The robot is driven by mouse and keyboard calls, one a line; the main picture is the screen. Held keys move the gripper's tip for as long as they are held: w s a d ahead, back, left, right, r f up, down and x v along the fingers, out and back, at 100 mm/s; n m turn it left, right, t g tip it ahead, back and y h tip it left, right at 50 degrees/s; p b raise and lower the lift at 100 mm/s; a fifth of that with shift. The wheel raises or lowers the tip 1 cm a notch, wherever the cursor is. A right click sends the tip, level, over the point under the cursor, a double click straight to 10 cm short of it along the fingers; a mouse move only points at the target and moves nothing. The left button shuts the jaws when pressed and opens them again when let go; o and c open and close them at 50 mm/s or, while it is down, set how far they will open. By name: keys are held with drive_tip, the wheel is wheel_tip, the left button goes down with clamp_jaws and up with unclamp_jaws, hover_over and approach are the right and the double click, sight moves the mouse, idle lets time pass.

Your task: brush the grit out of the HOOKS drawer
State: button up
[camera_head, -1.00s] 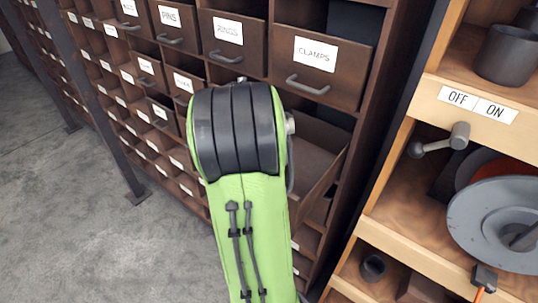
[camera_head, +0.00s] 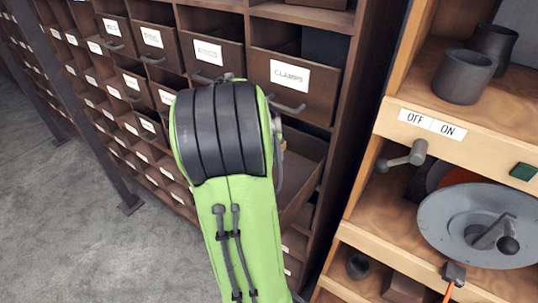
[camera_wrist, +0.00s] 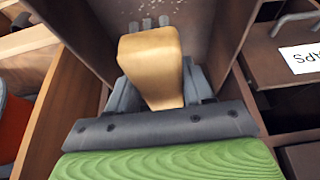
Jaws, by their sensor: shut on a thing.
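My gripper (camera_wrist: 158,88) is shut on a tan wooden brush handle (camera_wrist: 152,52) in the wrist view. Pale specks of grit lie on the drawer floor at the top of the wrist view. In the head view the open drawer (camera_head: 308,158) sits below the CLAMPS drawer, partly behind my green arm. Its label is hidden, so I cannot read HOOKS. My gripper is hidden there behind the arm.
The CLAMPS drawer (camera_head: 292,82) is just above, with other labelled drawers to the left. A wooden bench unit with an OFF/ON label (camera_head: 432,124), a lever (camera_head: 402,157), a grey wheel (camera_head: 490,222) and dark cups (camera_head: 463,77) stands at right.

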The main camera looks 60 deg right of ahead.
wheel_tip(320, 180, up, 7)
drive_tip(key=p, duration=0.4)
drive_tip(key=shift+r, duration=0.15)
drive_tip(key=shift+w+f, duration=0.1)
drive_tip(key=shift+f, duration=0.1)
